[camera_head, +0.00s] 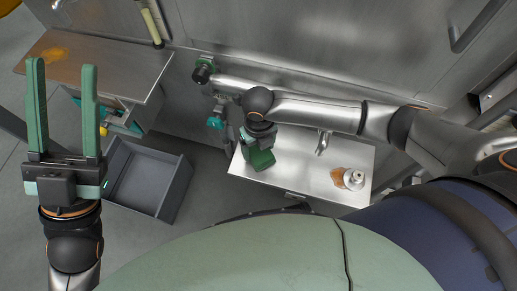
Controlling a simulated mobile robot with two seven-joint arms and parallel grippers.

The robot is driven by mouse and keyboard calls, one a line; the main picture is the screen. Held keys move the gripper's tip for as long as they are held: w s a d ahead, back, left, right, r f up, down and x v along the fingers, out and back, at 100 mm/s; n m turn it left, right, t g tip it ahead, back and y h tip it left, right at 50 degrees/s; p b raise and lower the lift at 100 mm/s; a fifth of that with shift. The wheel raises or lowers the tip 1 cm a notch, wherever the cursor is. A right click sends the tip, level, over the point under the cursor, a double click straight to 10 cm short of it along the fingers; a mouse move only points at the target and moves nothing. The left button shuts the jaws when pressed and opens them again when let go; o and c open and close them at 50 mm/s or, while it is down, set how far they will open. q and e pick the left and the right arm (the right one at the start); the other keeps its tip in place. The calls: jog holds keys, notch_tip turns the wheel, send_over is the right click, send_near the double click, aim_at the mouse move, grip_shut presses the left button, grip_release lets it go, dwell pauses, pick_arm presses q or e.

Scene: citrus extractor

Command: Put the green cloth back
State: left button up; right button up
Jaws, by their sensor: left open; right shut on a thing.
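My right gripper (257,142) is over the left part of the steel table on the right, pointing down. It is shut on a dark green folded piece, which looks like the green cloth (262,160). The cloth is over the left end of that table; I cannot tell whether it touches the top. The fingers are mostly hidden by the wrist. My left gripper (62,112) is open and empty at the far left, its two green fingers apart and pointing up the picture, beside the left worktop.
The steel table (290,170) also bears a metal tool (322,142) and a brown-and-white container (348,179). An open grey bin (150,180) stands on the floor at left. The left worktop (115,65) has an orange stain. A teal part (216,122) is at the steel wall.

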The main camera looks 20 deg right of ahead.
jog(key=shift+f, duration=0.15)
jog(key=shift+f, duration=0.1)
jog(key=o, duration=1.2)
jog(key=shift+c, duration=0.2)
